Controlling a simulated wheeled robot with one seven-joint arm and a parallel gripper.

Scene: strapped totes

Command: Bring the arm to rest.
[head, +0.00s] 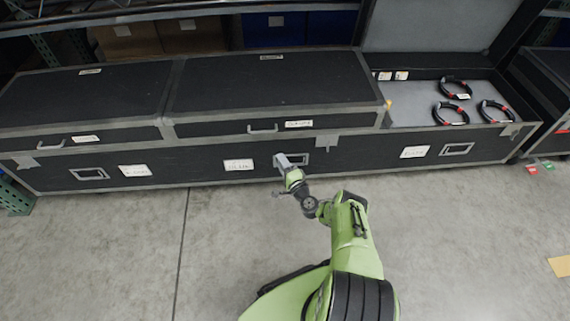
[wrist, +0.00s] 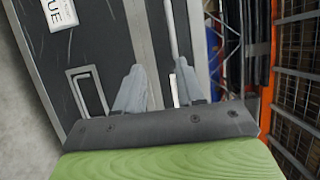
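My green arm (head: 355,240) reaches from the bottom of the head view toward the long black case (head: 205,178). My gripper (head: 281,160) is in front of the case's front face, near a recessed handle (head: 298,160). In the wrist view my gripper (wrist: 159,65) shows two grey fingers standing apart, with nothing held between them. Behind the fingers are the case's metal edging and, to the left, a recessed handle (wrist: 87,92). I cannot tell whether the fingertips touch the case.
Two closed lids (head: 80,100) (head: 270,85) cover the left and middle sections. The right section's lid (head: 435,25) stands open over several black cable rings (head: 450,113). Shelving with blue bins (head: 275,30) stands behind. The concrete floor (head: 110,250) in front is clear.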

